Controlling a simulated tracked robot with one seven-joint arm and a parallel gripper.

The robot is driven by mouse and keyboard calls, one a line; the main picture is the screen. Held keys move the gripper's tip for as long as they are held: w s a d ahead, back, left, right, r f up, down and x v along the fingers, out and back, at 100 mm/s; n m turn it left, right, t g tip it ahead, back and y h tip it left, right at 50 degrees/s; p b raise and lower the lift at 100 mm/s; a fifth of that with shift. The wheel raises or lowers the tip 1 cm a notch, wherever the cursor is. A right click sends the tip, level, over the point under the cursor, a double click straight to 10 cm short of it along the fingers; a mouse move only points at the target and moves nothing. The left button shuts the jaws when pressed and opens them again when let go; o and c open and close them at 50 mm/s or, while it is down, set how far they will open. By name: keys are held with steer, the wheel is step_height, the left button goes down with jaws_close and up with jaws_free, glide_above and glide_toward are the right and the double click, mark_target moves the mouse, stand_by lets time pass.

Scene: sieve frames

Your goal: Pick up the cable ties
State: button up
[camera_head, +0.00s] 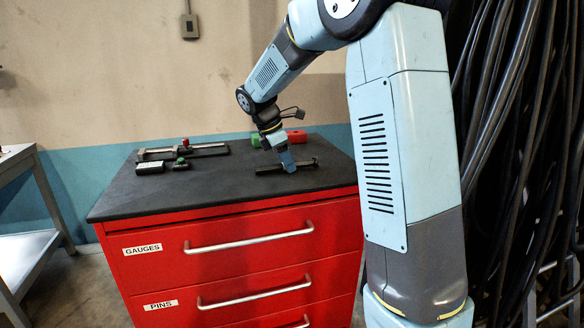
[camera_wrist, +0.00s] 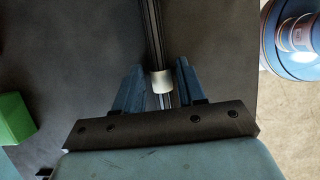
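The cable ties are a bundle of thin black strips with a white band (camera_wrist: 161,81) around it. In the wrist view the bundle runs up from between my two blue fingers to the top edge. In the head view a dark elongated shape, apparently the same bundle (camera_head: 268,170), lies on the black cabinet top under my gripper (camera_head: 289,168). My gripper also shows in the wrist view (camera_wrist: 160,68), open, with one finger on each side of the bundle. Narrow gaps show between the fingers and the band. The bundle's near end is hidden by the gripper body.
The red drawer cabinet (camera_head: 240,270) has a black top (camera_head: 220,190). A green block (camera_head: 256,140) and a red block (camera_head: 297,136) stand behind my gripper. Dark tools (camera_head: 182,152) lie at the back left. The front left of the top is clear. Black cables (camera_head: 510,130) hang at the right.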

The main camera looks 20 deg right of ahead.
jaws_close()
